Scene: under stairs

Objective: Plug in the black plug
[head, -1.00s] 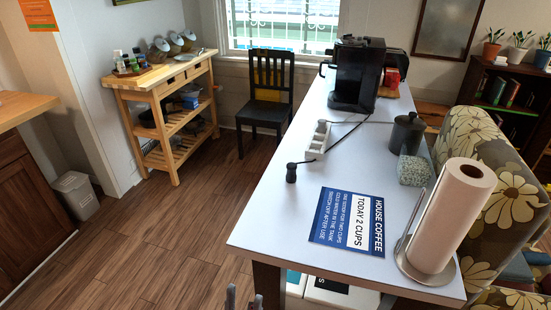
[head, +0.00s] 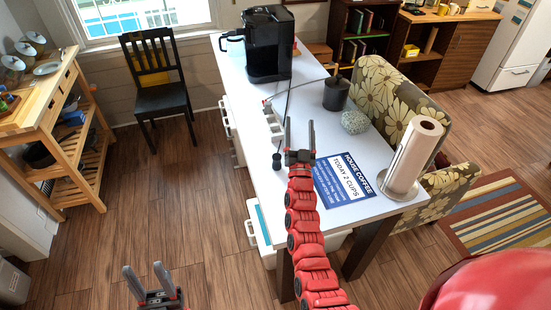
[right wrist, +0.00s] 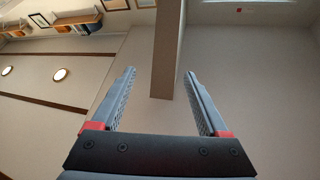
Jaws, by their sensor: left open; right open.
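The small black plug (head: 276,161) stands on the white table near its left edge, in the head view. The white power strip (head: 273,122) lies behind it, partly hidden by my right gripper. My right gripper (head: 300,124) is open and empty at the end of the red arm, just right of the plug in the picture; its height above the table is hard to tell. In the right wrist view its open fingers (right wrist: 162,75) have only walls and ceiling behind them. My left gripper (head: 145,271) is open and empty at the bottom, left of the table over the floor.
A black coffee machine (head: 268,45) stands at the table's far end. A black chair (head: 155,75) is at the back left.

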